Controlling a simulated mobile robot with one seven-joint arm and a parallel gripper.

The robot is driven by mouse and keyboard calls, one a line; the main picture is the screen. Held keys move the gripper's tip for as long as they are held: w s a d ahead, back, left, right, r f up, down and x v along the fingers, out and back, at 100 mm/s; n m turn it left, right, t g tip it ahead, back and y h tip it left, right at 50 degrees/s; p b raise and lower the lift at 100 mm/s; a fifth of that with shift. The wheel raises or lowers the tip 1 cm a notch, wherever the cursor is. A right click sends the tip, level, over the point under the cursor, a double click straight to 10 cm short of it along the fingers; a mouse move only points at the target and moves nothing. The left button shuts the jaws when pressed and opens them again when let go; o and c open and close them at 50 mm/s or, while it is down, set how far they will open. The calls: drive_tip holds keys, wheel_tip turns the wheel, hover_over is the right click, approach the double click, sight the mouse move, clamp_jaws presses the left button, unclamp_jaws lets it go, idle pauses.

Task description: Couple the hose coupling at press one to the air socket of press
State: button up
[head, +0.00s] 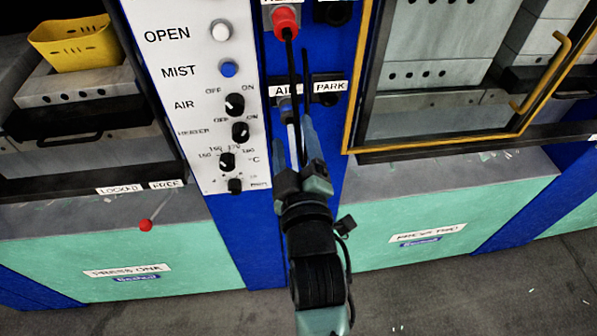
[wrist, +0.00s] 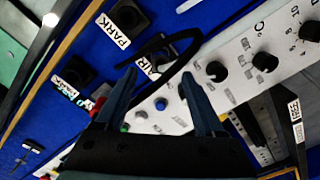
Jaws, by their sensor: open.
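A red coupling (head: 286,19) sits on the upper part of the blue column between the presses, with a black hose (head: 292,62) hanging from it towards my gripper. In the wrist view the black hose (wrist: 183,38) loops past the AIR label (wrist: 155,66). The AIR label (head: 286,89) is on the column in the head view; the socket beside it is mostly hidden by the hose and my fingers. My gripper (head: 296,118) is open in front of the column, below the AIR label. Its fingers (wrist: 156,96) stand apart, and I see nothing clearly held between them.
The PARK label (head: 330,87) and a dark socket (head: 328,103) are right of the AIR label. A white control panel (head: 210,100) with knobs and buttons is on the left. A gold-framed door (head: 357,80) is on the right. A yellow bin (head: 75,42) stands upper left.

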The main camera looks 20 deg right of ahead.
drive_tip(key=b+v, duration=0.1)
drive_tip(key=v, duration=0.6)
drive_tip(key=shift+b, duration=0.4)
drive_tip(key=shift+s, duration=0.15)
drive_tip(key=w+a+r+m+t+y, duration=0.1)
drive_tip(key=w+a+r+m+t, duration=0.15)
drive_tip(key=r, duration=0.65)
drive_tip(key=w+a+r+m+t+y, duration=0.15)
drive_tip(key=a+r, duration=0.25)
drive_tip(key=r, duration=0.6)
drive_tip(key=s+a+r+m+t+y, duration=0.1)
drive_tip(key=s+a+r+t, duration=0.2)
drive_tip(key=r, duration=0.7)
drive_tip(key=s+a+r+t+y, duration=0.1)
drive_tip(key=s+a+r+t, duration=0.2)
drive_tip(key=r, duration=0.8)
drive_tip(key=shift+s+a+m, duration=0.4)
drive_tip(key=shift+s+a, duration=0.25)
drive_tip(key=shift+s, duration=0.05)
drive_tip(key=shift+f+y, duration=0.15)
drive_tip(key=shift+y, duration=0.1)
